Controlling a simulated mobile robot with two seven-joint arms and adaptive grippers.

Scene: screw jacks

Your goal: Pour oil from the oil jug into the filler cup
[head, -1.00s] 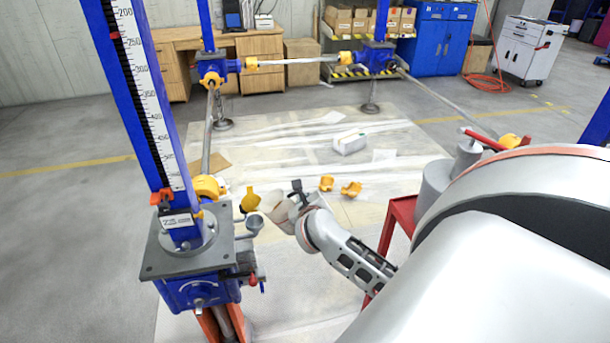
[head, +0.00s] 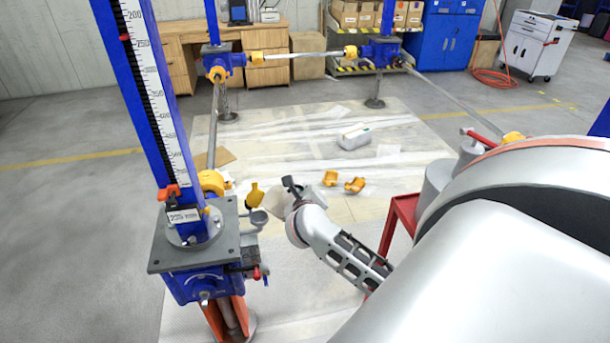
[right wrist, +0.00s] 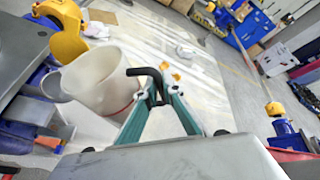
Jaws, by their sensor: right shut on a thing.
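The oil jug (head: 278,203) is pale and shows just right of the screw jack in the head view. In the right wrist view the jug (right wrist: 100,82) is large, tilted, with its wide mouth toward the left. My right gripper (head: 291,188) is shut on its dark handle (right wrist: 148,73); the fingers (right wrist: 152,100) show in the right wrist view. The filler cup (head: 258,217) is a small grey cup on the jack's side, left of and close to the jug. A yellow cap (head: 254,195) stands up beside it. I cannot see any oil stream. My left gripper is out of view.
The blue screw jack (head: 200,275) with its grey top plate (head: 225,245) and scaled column (head: 150,100) stands at the left. A red stand (head: 400,220) is at the right.

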